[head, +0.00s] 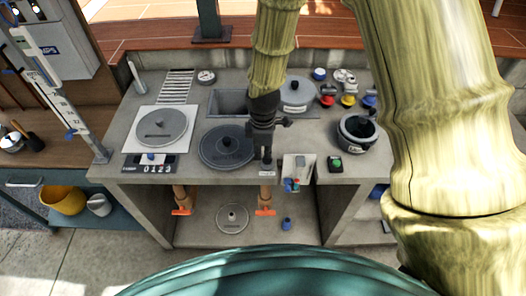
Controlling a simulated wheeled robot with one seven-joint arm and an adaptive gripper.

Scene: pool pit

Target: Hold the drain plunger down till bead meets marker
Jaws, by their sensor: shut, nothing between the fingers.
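My gripper (265,152) is shut with nothing in it and points down at the front edge of the grey counter. Its tips are over a small dark fitting with a pale label (267,174), perhaps the drain plunger. The gripper hides most of this fitting, so I cannot tell whether they touch or how far it is pressed. At the left, a slanted white scale (55,92) with numerals stands on a post. A blue marker (71,133) is near its lower end. The bead is too small to make out for sure.
A dark round lid (228,147) lies left of my gripper, and a sunken basin (230,101) is behind it. A white tray (298,170) and a green button (335,164) are close on the right. A black pot (357,131) stands farther right. Orange-handled valves (182,211) hang below.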

